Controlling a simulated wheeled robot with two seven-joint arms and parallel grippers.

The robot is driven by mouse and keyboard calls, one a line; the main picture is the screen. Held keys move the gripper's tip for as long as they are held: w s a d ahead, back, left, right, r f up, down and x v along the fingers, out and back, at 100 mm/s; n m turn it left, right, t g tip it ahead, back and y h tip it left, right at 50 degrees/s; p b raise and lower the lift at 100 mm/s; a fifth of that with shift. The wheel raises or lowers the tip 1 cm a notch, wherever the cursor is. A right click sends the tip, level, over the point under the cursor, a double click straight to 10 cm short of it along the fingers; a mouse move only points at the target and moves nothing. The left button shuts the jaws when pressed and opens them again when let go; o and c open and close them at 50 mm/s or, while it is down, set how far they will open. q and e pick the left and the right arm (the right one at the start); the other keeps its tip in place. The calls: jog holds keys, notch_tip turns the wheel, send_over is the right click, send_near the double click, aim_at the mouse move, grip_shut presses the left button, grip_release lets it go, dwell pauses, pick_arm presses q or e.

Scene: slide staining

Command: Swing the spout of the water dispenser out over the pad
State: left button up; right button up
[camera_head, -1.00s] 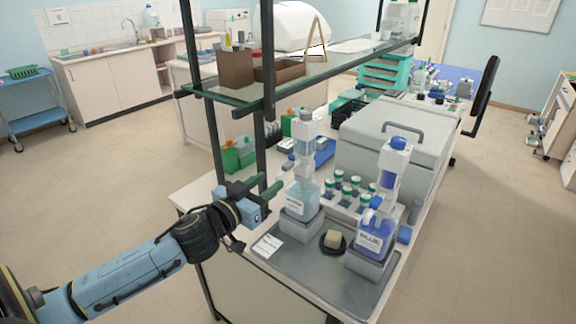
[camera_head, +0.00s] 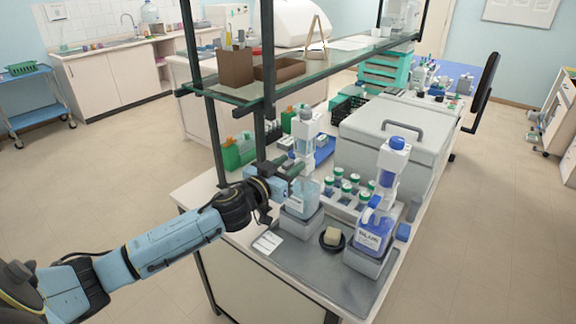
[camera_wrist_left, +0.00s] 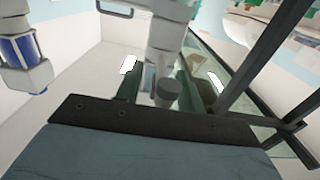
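The water dispenser (camera_head: 304,194) is a pale blue bottle with a white upper part, standing on a grey block at the tray's back left. A beige pad-like block (camera_head: 332,237) sits in a round black dish on the tray. My left gripper (camera_head: 290,166) is at the dispenser's left side, partly covering its middle. In the left wrist view, its two dark green fingers stand apart, with a grey rounded end (camera_wrist_left: 168,92) of a white part between them. That part looks like the spout; I cannot tell whether a finger touches it. My right gripper is not in view.
A similar dispenser with blue liquid (camera_head: 376,228) stands to the right on the grey tray (camera_head: 318,278). Several green-capped bottles (camera_head: 346,188) stand behind. A glass shelf (camera_head: 345,58) on dark posts rises close to my left arm. A white card (camera_head: 268,242) lies front left.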

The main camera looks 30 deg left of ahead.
pick_arm(q)
grip_shut()
jog(key=shift+d, duration=0.1)
